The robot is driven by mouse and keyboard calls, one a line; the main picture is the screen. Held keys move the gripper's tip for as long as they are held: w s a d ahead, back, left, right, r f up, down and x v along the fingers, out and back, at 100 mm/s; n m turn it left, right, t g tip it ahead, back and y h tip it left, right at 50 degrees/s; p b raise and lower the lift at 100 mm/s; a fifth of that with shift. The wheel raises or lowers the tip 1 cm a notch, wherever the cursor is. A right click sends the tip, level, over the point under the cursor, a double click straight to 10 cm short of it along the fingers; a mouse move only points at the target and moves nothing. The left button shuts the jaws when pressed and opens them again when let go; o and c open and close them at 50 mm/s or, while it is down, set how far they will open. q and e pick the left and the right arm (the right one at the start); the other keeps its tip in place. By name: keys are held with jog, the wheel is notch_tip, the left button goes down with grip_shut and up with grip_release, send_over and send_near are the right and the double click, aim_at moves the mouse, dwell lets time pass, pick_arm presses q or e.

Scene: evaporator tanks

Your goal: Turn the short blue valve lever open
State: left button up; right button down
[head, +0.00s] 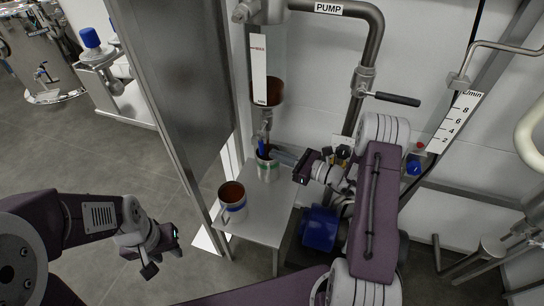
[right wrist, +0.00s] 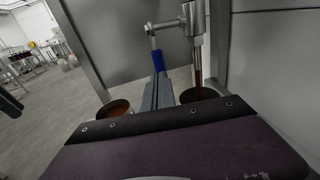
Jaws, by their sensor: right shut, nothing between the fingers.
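The short blue valve lever (right wrist: 158,60) hangs down from a metal valve (right wrist: 192,20) in the right wrist view; it shows small in the head view (head: 261,147). My right gripper (right wrist: 158,88) is shut and empty, its tips right at the lever's lower end; I cannot tell whether they touch. In the head view it (head: 279,156) reaches in from the right, above a mug (head: 267,171). A thin brown stream (right wrist: 198,78) shows between the spout and that mug in the right wrist view. My left gripper (head: 165,258) is open and empty, far left of the table.
A second mug with brown liquid (head: 233,203) stands on the small grey table (head: 255,226). A steel panel (head: 180,80) rises left of the table. A glass tank with brown liquid (head: 268,92) is above the valve. A black-handled pump lever (head: 397,99) is at right.

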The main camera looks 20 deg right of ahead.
aim_at(263, 150)
jog(key=shift+x, duration=1.15)
jog(key=shift+w+a, duration=0.2)
jog(key=shift+a, duration=0.1)
jog(key=shift+w+a, duration=0.1)
